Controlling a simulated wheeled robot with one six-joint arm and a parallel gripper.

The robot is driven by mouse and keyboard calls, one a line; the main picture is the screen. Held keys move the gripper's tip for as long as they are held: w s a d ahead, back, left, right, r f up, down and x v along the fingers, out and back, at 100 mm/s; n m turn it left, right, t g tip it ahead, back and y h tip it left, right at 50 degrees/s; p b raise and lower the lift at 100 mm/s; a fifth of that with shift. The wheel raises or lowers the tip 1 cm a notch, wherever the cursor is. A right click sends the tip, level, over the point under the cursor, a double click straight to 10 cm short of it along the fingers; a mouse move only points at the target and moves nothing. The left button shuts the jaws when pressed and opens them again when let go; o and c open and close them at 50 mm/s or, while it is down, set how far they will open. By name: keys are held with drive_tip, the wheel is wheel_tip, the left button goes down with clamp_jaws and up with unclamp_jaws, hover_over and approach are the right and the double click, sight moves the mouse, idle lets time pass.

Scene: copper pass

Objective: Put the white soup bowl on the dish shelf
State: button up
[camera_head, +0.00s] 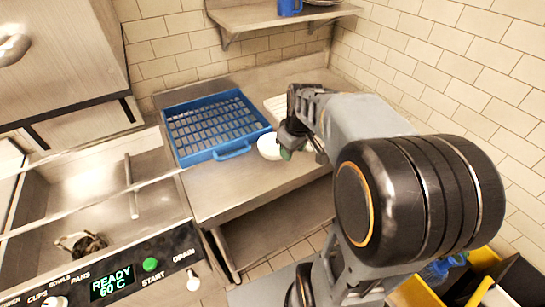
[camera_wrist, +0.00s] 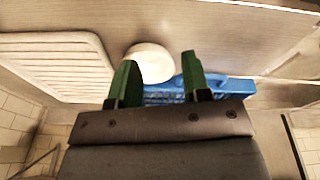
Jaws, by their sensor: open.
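The white soup bowl (camera_head: 267,149) stands on the steel counter, just right of the blue rack. It also shows in the wrist view (camera_wrist: 152,64), beyond and between the green fingers. My gripper (camera_head: 285,150) is beside the bowl on its right in the head view, with the arm hiding part of it. In the wrist view my gripper (camera_wrist: 158,60) is open, with nothing held between its fingers. I cannot tell whether a finger touches the bowl. A steel wall shelf (camera_head: 250,17), likely the dish shelf, is above the counter at the back.
A blue slatted rack (camera_head: 232,151) lies left of the bowl. A white ribbed mat (camera_wrist: 55,65) lies near the bowl. A blue mug (camera_head: 289,7) and part of a dish stand on the wall shelf. A dishwasher panel (camera_head: 110,280) and yellow bin (camera_head: 415,292) are in front.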

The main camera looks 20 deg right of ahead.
sight(274, 149)
drive_tip(key=w+d+n, duration=0.4)
drive_tip(key=w+n, duration=0.3)
drive_tip(key=n, duration=1.1)
drive_tip(key=shift+y, duration=0.3)
drive_tip(key=f, duration=0.2)
drive_tip(key=w+f, duration=0.1)
drive_tip(key=f, duration=0.2)
drive_tip(key=a+f, duration=0.1)
drive_tip(key=f, duration=0.1)
drive_tip(key=shift+w+f, duration=0.15)
drive_tip(key=shift+w, duration=0.25)
drive_tip(key=shift+w+a+f+p, duration=0.1)
drive_tip(key=shift+w+f+p, duration=0.05)
drive_tip(key=shift+f, duration=0.75)
drive_tip(key=shift+w+a+f+p, duration=0.15)
drive_tip(key=shift+f, duration=0.7)
drive_tip(key=shift+w+a+f+p, duration=0.1)
drive_tip(key=shift+w+f+p, duration=0.05)
drive_tip(key=shift+f, duration=0.75)
drive_tip(key=shift+c, duration=0.2)
clamp_jaws()
